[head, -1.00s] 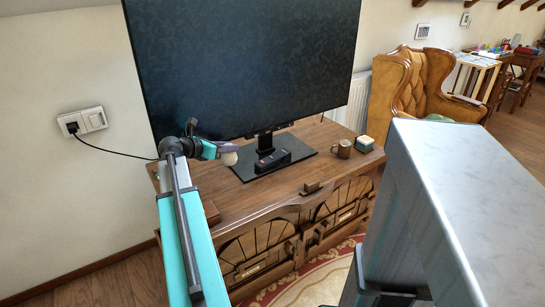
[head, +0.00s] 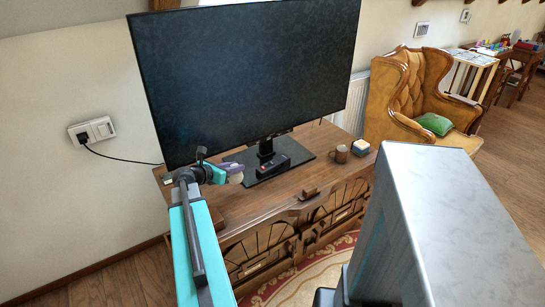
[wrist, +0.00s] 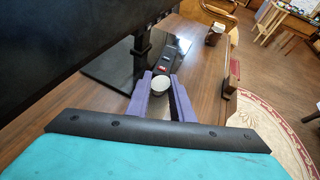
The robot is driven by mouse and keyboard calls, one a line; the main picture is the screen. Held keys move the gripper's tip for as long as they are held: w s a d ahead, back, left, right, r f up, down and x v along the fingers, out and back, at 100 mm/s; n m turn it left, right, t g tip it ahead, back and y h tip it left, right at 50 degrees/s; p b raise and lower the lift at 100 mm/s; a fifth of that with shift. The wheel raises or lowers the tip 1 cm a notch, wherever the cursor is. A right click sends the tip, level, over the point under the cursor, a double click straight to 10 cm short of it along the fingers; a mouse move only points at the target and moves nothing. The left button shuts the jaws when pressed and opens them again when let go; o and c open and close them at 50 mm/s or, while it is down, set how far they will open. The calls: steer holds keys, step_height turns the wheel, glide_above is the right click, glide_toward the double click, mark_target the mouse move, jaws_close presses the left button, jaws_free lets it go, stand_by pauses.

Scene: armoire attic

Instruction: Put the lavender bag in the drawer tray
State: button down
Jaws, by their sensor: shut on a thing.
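My gripper (wrist: 161,92) has purple fingers, shut on a small pale, rounded thing that I take to be the lavender bag (wrist: 158,82). In the head view the pale bag (head: 237,178) shows at the fingertips, above the left part of the wooden cabinet top (head: 245,205), left of the TV stand base. The bag's sides are hidden between the fingers. I cannot make out a drawer tray for certain; the carved cabinet fronts (head: 262,250) below the top look closed.
The large TV (head: 250,80) stands behind my gripper. A black remote (wrist: 166,58) lies near its stand base (head: 285,160). A mug (head: 339,154), a small stack (head: 361,148) and a wooden block (head: 309,193) are on the right.

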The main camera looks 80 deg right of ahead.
mark_target(235, 178)
steer(key=s+a+f+n+t+h+p, duration=0.1)
steer(key=s+a+f+n+t+p, duration=0.1)
steer(key=a+p, duration=0.9)
steer(key=shift+s+f+p, duration=0.15)
steer(key=shift+s+p, duration=0.3)
steer(key=shift+p, duration=2.2)
steer(key=shift+f+b, duration=0.1)
steer(key=shift+b, duration=0.2)
steer(key=d+b, duration=0.1)
steer(key=b, duration=0.1)
steer(key=w+d+b, duration=0.1)
steer(key=d+b, duration=0.2)
steer(key=b, duration=0.2)
steer(key=shift+w+d+f, duration=0.15)
steer(key=shift+w+d, duration=0.15)
steer(key=shift+d, duration=0.1)
steer(key=b, duration=0.3)
steer(key=d+b, duration=0.1)
steer(key=b, duration=0.3)
steer(key=shift+w+d, duration=0.2)
steer(key=shift+d, duration=0.1)
steer(key=b, duration=0.4)
steer(key=d+b, duration=0.1)
steer(key=b, duration=0.3)
steer(key=shift+w+d+f, duration=0.1)
steer(key=shift+w+f, duration=0.1)
steer(key=shift+w, duration=0.2)
